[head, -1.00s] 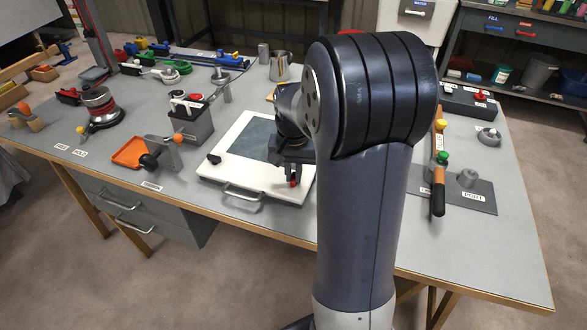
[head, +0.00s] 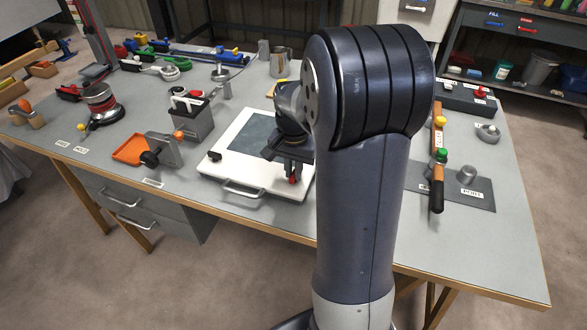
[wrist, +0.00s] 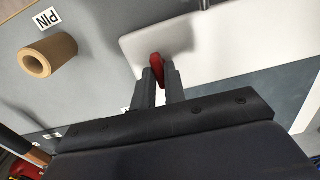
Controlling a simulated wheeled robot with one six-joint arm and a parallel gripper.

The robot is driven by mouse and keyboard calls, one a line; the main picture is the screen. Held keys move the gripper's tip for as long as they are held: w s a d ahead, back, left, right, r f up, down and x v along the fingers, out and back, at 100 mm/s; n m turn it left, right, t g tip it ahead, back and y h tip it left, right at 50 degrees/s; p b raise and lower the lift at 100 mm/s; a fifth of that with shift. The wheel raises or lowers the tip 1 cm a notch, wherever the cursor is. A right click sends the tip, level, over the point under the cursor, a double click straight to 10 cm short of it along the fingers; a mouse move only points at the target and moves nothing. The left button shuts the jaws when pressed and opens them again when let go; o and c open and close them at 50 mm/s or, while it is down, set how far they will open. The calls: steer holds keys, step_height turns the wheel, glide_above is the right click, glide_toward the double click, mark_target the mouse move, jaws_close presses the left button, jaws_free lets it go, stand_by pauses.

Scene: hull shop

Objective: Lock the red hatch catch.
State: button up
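The hatch is a white panel (head: 225,172) with a dark grey window and a metal handle (head: 243,188) on its front edge, flat on the bench. The red catch (head: 293,180) is at its front right, partly hidden by my gripper (head: 291,172). In the wrist view, the red catch (wrist: 157,66) stands between my two fingertips (wrist: 158,80), which look closed on its sides. The catch's base and exact angle are hidden. A black catch (head: 215,156) sits at the hatch's left edge.
My arm hides the bench right of the hatch. An orange tray and clamp (head: 133,150) stand to its left, a grey box (head: 190,122) behind them. A tan cylinder (wrist: 47,58) lies near a PIN label. A grey plate (head: 478,197) is at right.

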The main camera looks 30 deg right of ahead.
mark_target(293, 174)
steer(key=o, duration=0.4)
steer(key=shift+r, duration=0.15)
step_height(293, 174, up, 11)
steer(key=shift+f+p, duration=0.2)
steer(key=shift+p, duration=0.3)
step_height(293, 174, down, 11)
steer(key=shift+b, duration=0.55)
steer(key=shift+r, duration=0.15)
